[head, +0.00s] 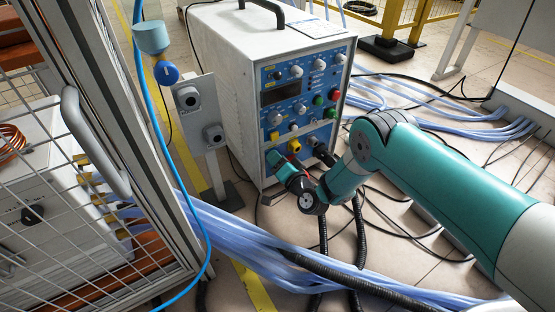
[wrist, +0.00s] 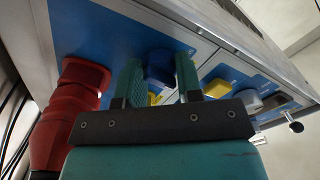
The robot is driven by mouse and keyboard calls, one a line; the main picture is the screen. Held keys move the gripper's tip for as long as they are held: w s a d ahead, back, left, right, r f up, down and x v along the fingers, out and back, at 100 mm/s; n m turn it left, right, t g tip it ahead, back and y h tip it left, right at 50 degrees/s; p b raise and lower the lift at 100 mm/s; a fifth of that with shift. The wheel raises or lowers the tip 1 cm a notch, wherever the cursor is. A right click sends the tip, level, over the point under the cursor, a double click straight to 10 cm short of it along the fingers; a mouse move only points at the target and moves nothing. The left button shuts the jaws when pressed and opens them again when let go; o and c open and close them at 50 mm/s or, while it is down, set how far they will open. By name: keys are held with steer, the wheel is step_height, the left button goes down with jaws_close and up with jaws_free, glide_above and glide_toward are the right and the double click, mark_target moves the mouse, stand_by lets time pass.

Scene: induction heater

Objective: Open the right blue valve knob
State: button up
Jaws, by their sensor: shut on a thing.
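The blue valve knob (wrist: 160,64) shows in the wrist view on the machine's blue panel, with a yellow part (wrist: 154,98) beside it. My gripper (wrist: 160,76) has its two teal fingers on either side of this knob, shut on it. In the head view my gripper (head: 277,162) is at the lower left of the heater's front panel (head: 287,103). The knob is hidden there behind my gripper and arm. How far the knob is turned cannot be told.
A red connector (wrist: 80,88) is close to the left finger in the wrist view. Another yellow part (wrist: 218,92) and a grey knob (wrist: 250,102) lie to the right. A grey post (head: 205,120) stands left of the heater; hoses (head: 245,235) cross the floor.

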steer(key=m, duration=0.3)
steer(key=shift+m, duration=0.3)
steer(key=shift+m+b, duration=0.45)
steer(key=shift+m, duration=1.35)
steer(key=o, duration=0.9)
steer(key=shift+o, duration=0.2)
steer(key=p+v, duration=1.7)
steer(key=p, duration=0.3)
steer(key=shift+p, duration=0.35)
